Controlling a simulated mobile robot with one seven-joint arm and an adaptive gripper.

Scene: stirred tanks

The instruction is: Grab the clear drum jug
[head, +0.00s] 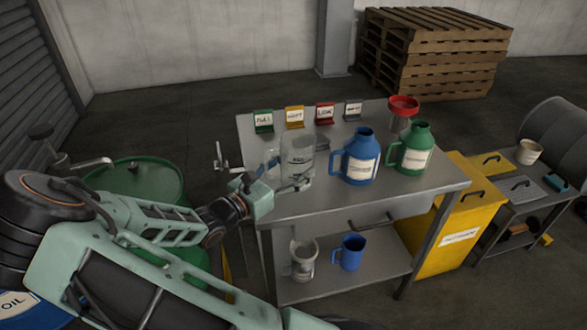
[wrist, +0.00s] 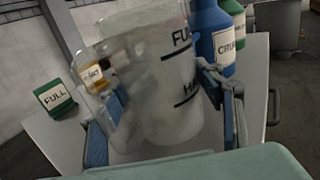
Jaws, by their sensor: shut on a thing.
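The clear drum jug (head: 299,160) stands upright near the front left part of the steel table. In the wrist view the jug (wrist: 165,75) fills the middle, with black FULL and HALF marks and a clear handle on its left. My gripper (head: 278,186) reaches in from the left at the jug's lower part. In the wrist view my gripper (wrist: 165,110) has its blue-padded fingers on both sides of the jug, shut on it. The exact contact on the jug's far side is hard to make out.
A blue jug (head: 361,158) and a green jug (head: 411,150) stand close on the right, with a red funnel (head: 403,105) behind. Small label stands line the back, including a green FULL one (head: 263,121). A green drum (head: 135,185) is left of the table (head: 330,203).

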